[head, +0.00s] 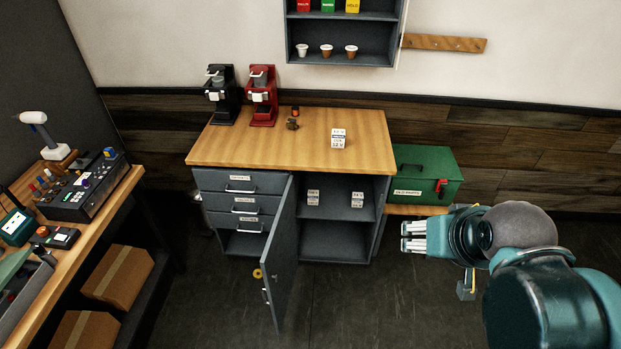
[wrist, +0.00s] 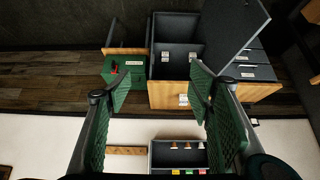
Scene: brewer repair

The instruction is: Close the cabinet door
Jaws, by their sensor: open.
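The grey cabinet door (head: 281,255) stands wide open in the head view, swung out toward the viewer from the left side of the open compartment. In the wrist view, which is upside down, the door (wrist: 230,38) is at upper right. The cabinet (head: 337,240) has two open shelf spaces, with small labelled boxes (head: 313,197) on the upper shelf. My gripper (head: 403,236) is open and empty, to the right of the cabinet and apart from the door. Its spread fingers frame the wrist view (wrist: 155,88).
A green box (head: 425,170) stands right of the cabinet, behind my gripper. Two coffee machines (head: 262,95) and a small carton (head: 338,138) stand on the wooden top (head: 300,150). A workbench (head: 95,220) is at left. The floor before the cabinet is clear.

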